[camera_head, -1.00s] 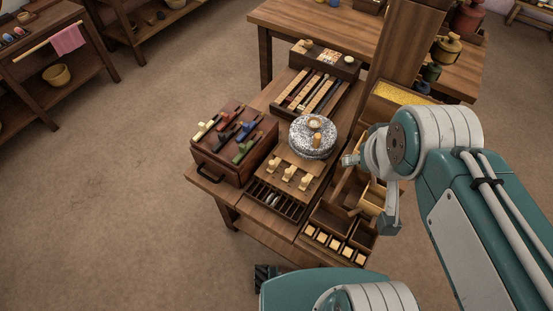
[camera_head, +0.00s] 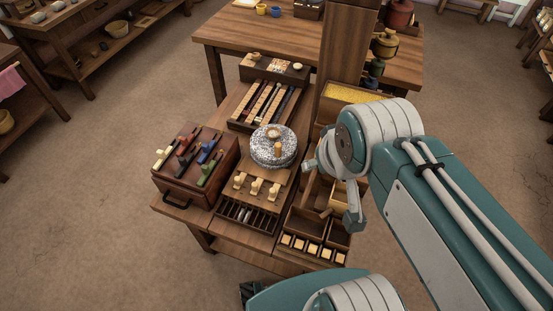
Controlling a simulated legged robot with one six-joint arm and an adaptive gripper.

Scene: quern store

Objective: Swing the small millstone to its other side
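The small millstone (camera_head: 264,151) is a round, speckled grey-white stone lying flat on the wooden workbench (camera_head: 266,186). My gripper (camera_head: 352,220) hangs at the end of my teal and white arm, right of the stone and over the open wooden compartments. It is apart from the stone and the handle. Its fingers are small and seen edge-on, so their opening is unclear.
A dark red-brown box (camera_head: 192,187) with several coloured handled pieces stands left of the stone. Wooden knobs (camera_head: 257,187) and a slotted rack (camera_head: 247,215) lie in front. A tray of rods (camera_head: 266,104) lies behind. A tall wooden post (camera_head: 347,45) rises behind right.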

